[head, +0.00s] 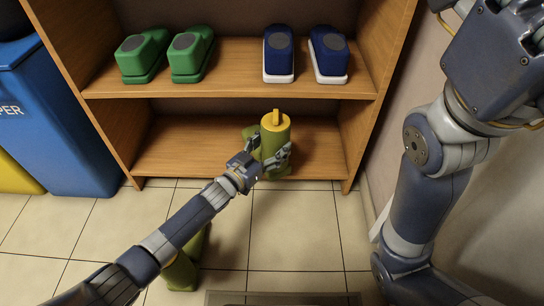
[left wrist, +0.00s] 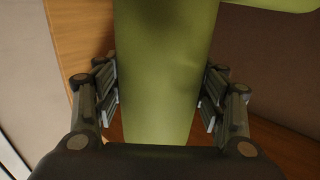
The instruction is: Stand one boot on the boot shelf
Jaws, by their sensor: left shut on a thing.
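An olive-green boot (head: 274,140) with a yellow top and pull tab stands about upright at the lower board of the wooden boot shelf (head: 190,150). I cannot tell whether its sole touches the board. My left gripper (head: 267,166) is shut around the boot's shaft from the front left. In the left wrist view the green shaft (left wrist: 165,75) fills the space between the two fingers (left wrist: 160,98). A second olive-green boot (head: 183,272) is on the floor, partly hidden behind my left forearm. My right gripper is out of view.
Green shoes (head: 141,55) and blue shoes (head: 329,54) stand on the upper board. Shelf side walls bound the lower bay, which has bare wood left and right of the boot. A blue bin (head: 70,120) stands left of the shelf. Tiled floor (head: 310,235) lies in front.

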